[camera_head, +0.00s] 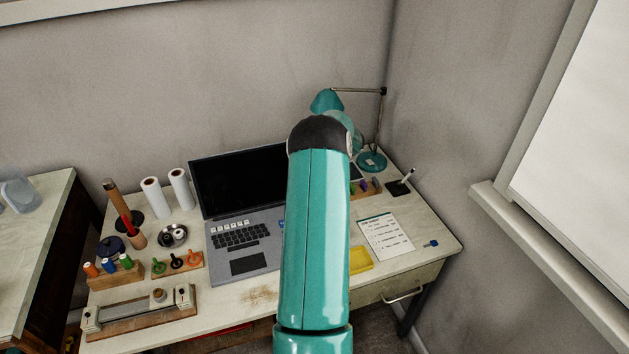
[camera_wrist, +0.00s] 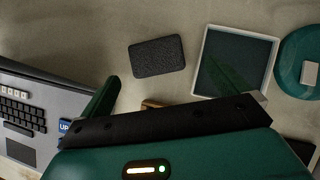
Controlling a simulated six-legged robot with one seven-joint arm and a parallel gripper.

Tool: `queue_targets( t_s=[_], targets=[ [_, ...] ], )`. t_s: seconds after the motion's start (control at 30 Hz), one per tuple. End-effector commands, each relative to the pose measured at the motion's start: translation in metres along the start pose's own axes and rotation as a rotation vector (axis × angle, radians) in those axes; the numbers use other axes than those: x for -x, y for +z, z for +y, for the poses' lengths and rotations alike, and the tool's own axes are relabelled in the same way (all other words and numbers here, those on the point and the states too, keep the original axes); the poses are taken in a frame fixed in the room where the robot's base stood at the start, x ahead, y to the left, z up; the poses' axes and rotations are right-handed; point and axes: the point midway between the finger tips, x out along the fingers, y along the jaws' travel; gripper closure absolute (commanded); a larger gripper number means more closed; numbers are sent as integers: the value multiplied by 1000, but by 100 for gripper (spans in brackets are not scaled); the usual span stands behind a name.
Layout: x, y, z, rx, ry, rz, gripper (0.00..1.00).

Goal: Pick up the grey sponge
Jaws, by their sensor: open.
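The grey sponge (camera_wrist: 157,57), a dark speckled rounded block, lies flat on the tabletop in the upper middle of the wrist view. My gripper (camera_wrist: 161,76) is open, with its dark green fingers spread at left and right and pointing up the picture. The sponge lies ahead of the gap between the fingers, with nothing visibly gripped. I cannot tell the height of the fingers above the table. In the head view my teal arm hides the sponge and the gripper.
A pale-rimmed square tray (camera_wrist: 205,52) lies right of the sponge, beside the round teal lamp base (camera_wrist: 291,55). An open laptop (camera_head: 232,262) stands left of my arm. A checklist paper (camera_head: 386,238) and a yellow pad (camera_head: 360,260) lie right. Bare tabletop surrounds the sponge's left side.

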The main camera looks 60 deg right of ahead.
Motion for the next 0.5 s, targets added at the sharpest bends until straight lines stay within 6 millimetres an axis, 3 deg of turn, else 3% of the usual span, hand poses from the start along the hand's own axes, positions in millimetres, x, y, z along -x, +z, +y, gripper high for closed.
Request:
queue_targets(
  t_s=[0.27, 0.5],
  targets=[
    [-27, 3, 3, 2, 2, 0, 0],
    [-63, 6, 6, 3, 1, 0, 0]
  ],
)
